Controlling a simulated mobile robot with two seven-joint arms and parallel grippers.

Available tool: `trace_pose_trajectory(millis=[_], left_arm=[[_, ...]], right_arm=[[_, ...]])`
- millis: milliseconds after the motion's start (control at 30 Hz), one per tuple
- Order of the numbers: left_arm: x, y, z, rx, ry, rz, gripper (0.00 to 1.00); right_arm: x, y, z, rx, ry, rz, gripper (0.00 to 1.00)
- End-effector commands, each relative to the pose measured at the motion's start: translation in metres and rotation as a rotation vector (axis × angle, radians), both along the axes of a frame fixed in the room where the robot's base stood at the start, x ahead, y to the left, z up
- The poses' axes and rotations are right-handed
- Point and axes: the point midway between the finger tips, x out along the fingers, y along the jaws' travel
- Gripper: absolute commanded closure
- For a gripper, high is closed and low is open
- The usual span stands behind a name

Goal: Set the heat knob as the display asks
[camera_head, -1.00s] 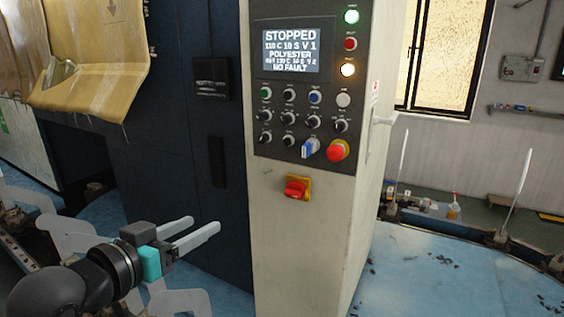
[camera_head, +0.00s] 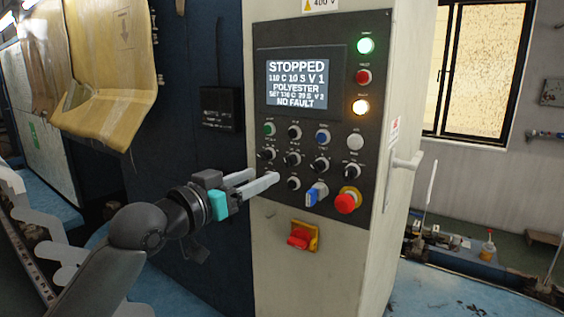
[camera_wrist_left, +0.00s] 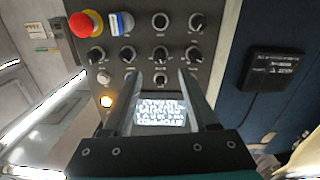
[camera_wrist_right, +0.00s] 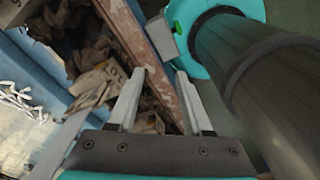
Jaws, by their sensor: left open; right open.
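The control panel (camera_head: 340,235) has a lit display (camera_head: 297,84) reading STOPPED, 110 C 10 S V 1, POLYESTER, a blurred SET line, and NO FAULT. Several black knobs (camera_head: 292,159) sit below it in rows. Their labels are too small to read, so I cannot tell which is the heat knob. My left gripper (camera_head: 265,176) is open and empty at the panel's lower left; its fingers hide part of the lowest knob row. The left wrist view shows the panel upside down, with knobs (camera_wrist_left: 161,55) beyond the fingertips. My right gripper (camera_wrist_right: 161,74) is open and empty, away from the panel.
A red emergency button (camera_head: 346,202) and a blue switch (camera_head: 316,193) are right of the left fingers. A red-yellow main switch (camera_head: 302,236) is below. A yellowish sheet (camera_head: 105,75) hangs at left. The right wrist view shows cardboard-like debris (camera_wrist_right: 95,80).

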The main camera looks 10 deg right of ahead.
Motion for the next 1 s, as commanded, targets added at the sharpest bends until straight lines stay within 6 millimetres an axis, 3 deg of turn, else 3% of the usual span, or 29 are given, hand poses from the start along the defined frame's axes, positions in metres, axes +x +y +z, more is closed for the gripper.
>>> trace_pose_trajectory(millis=[500, 1000], left_arm=[[0.045, -0.05, 0.001, -0.001, 0.0, 0.0, 0.41], [0.055, -0.061, 0.0, 0.001, -0.001, 0.0, 0.41]], right_arm=[[0.008, -0.009, 0.015, -0.012, -0.012, -0.003, 0.5], [0.009, -0.009, 0.017, -0.011, -0.013, -0.003, 0.5]])
